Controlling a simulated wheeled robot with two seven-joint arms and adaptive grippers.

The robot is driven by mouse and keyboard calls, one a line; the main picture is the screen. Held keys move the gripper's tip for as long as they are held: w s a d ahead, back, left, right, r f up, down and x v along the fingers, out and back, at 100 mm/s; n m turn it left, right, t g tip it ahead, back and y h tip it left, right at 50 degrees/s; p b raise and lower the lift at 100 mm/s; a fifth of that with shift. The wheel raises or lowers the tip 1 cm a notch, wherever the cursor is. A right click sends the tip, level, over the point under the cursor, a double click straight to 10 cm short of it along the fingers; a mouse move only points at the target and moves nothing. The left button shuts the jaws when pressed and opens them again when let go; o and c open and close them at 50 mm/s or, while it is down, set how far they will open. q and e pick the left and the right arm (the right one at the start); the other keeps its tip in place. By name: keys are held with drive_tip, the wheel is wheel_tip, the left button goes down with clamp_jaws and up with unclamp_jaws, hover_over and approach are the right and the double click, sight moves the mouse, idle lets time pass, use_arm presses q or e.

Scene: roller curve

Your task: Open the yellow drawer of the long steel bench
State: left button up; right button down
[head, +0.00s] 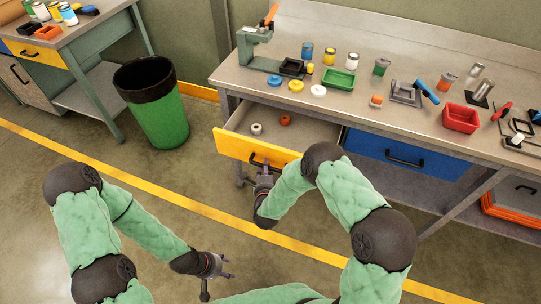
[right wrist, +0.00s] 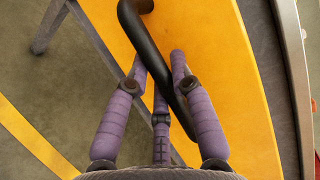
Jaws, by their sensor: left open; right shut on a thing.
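The yellow drawer (head: 247,151) of the long steel bench (head: 352,100) is pulled out in the head view. Its inside shows a white ring and an orange-brown ring. My right gripper (head: 264,167) is at the drawer's black handle (head: 272,164). In the right wrist view the gripper (right wrist: 160,75) is shut on the black handle (right wrist: 150,45), which passes between its fingers in front of the yellow drawer front (right wrist: 225,80). My left gripper (head: 220,277) is open and empty, low over the floor, away from the bench.
A blue drawer (head: 395,155) is shut to the right of the yellow one. Many small parts and a red bin (head: 461,118) stand on the bench top. A green waste bin (head: 158,110) stands left of the bench. The floor in front is clear.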

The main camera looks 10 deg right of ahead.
drive_tip(key=s+a, duration=0.4)
drive_tip(key=s, duration=0.1)
drive_tip(key=shift+s+p, duration=0.35)
drive_tip(key=shift+s, duration=0.05)
drive_tip(key=c, duration=1)
unclamp_jaws()
drive_tip(key=shift+c, duration=0.2)
drive_tip(key=shift+s, duration=0.1)
drive_tip(key=v, duration=1.1)
drive_tip(key=shift+s, duration=0.35)
drive_tip(key=shift+a, duration=0.1)
